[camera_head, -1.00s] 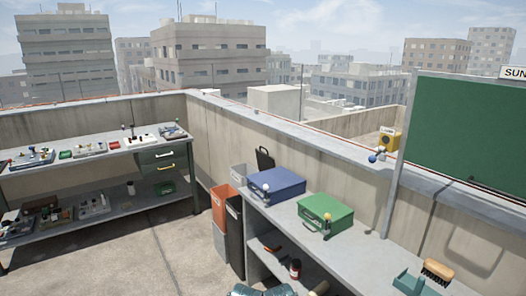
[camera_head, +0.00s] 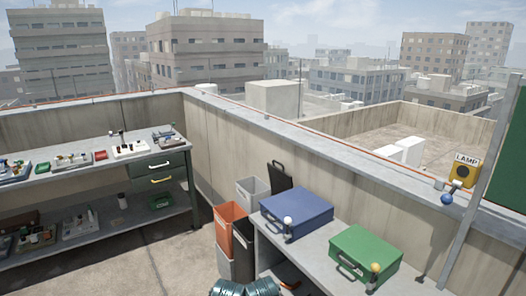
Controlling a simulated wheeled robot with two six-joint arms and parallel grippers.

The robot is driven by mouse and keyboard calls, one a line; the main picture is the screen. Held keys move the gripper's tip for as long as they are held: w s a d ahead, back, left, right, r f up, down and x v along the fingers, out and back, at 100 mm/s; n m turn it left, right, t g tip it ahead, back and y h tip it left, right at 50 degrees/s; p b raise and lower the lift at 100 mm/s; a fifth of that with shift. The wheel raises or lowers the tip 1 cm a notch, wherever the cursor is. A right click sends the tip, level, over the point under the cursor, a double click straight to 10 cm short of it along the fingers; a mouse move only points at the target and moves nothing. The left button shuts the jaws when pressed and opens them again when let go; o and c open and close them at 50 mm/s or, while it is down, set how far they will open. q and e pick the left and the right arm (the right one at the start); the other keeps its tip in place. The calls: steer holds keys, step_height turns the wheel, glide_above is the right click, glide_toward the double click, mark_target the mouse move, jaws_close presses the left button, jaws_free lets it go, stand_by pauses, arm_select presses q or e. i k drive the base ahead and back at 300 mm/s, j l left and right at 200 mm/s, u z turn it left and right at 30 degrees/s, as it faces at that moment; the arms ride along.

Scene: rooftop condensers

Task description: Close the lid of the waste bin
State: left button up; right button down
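A group of open-topped bins stands on the floor between the left bench and the right bench. An orange bin (camera_head: 223,226) is at the front left, with a dark bin (camera_head: 243,254) beside it. A grey bin (camera_head: 257,187) stands behind them. A black panel with a handle (camera_head: 281,176) stands upright by the grey bin, near the wall; it looks like a raised lid, but its hinge is hidden. I cannot tell for sure which bin it belongs to.
A blue case (camera_head: 297,214) and a green case (camera_head: 365,254) lie on the right bench (camera_head: 325,247). The left bench (camera_head: 70,180) holds several small devices. A yellow lamp box (camera_head: 463,174) is at the wall. Open floor (camera_head: 150,262) lies left of the bins.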

mark_target(281, 181)
steer(key=i+j+u, duration=0.1)
steer(key=i, duration=0.55)
steer(key=i+j, duration=0.25)
steer(key=i, duration=0.45)
steer(key=i+j+u, duration=0.15)
steer(key=i, duration=0.5)
